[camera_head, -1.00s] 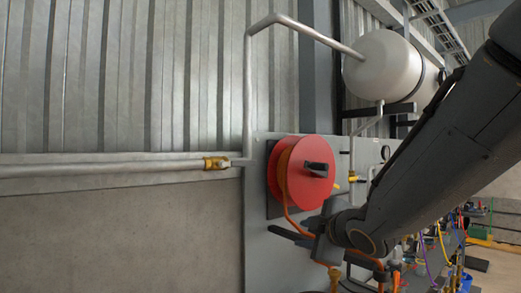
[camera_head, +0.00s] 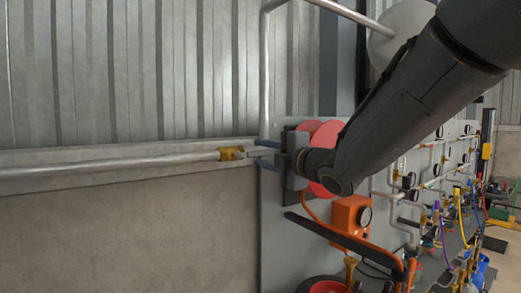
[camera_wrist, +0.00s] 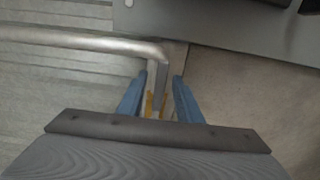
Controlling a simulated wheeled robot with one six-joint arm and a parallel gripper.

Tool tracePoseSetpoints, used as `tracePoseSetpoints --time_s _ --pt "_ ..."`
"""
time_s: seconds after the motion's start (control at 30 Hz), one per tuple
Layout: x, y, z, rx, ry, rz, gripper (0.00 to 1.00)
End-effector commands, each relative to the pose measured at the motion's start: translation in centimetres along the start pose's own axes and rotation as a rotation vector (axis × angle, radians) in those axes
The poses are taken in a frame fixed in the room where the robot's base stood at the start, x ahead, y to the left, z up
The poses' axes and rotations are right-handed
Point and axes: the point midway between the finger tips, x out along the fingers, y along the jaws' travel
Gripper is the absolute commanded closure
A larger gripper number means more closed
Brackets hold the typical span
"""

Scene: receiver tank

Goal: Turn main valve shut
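A brass-yellow valve (camera_head: 231,153) sits on the horizontal silver pipe (camera_head: 110,167) along the wall, left of my gripper. My gripper (camera_head: 261,154) is in front of the grey panel's left edge, its two blue fingers apart and pointing left toward the valve. A short gap shows between the fingertips and the valve. In the wrist view the open fingers (camera_wrist: 158,88) have a silver pipe end and yellow parts (camera_wrist: 150,104) between them in the picture. I cannot tell how deep these lie or whether anything touches. The valve's handle position is too small to tell.
A red hose reel (camera_head: 322,135) is partly hidden behind my arm. An orange box with a gauge (camera_head: 351,215) is below it. A white tank (camera_head: 400,30) hangs above. Pipes, gauges and coloured hoses fill the right side. The wall left of the valve is clear.

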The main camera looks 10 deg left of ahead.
Motion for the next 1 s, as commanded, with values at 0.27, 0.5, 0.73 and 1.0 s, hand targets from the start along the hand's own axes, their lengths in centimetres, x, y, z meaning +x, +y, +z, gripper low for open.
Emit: tracePoseSetpoints --time_s 0.27,0.5,0.73,1.0 --pt "0.89 -0.04 -0.10 0.001 0.001 0.000 0.68" --pt "0.89 -0.07 -0.18 0.001 0.002 -0.001 0.83" --pt "0.89 -0.06 -0.21 0.001 0.002 -0.001 1.00" --pt "1.15 -0.24 -1.03 0.021 0.015 -0.001 1.00"
